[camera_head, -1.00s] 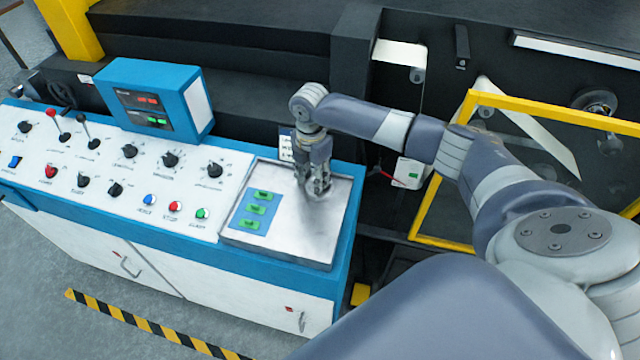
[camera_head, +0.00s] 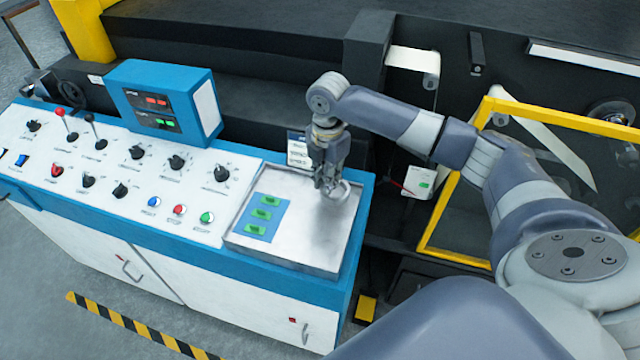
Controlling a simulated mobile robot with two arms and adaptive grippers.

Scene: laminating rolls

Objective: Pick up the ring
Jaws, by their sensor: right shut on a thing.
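The ring (camera_head: 341,191) is a small silver metal piece at the tips of my right gripper (camera_head: 328,184). The gripper points down over the right part of a metal tray (camera_head: 300,255) and is shut on the ring. The ring shows just beside and below the fingers, partly hidden by them. It looks close above the tray surface; I cannot tell whether it touches it. My left gripper is not in view.
The tray sits at the right end of a blue and white control console (camera_head: 100,215) with knobs and levers. A blue pad with green pieces (camera_head: 263,214) lies in the tray. A display box (camera_head: 165,98) stands behind. A yellow-framed guard (camera_head: 458,190) is at the right.

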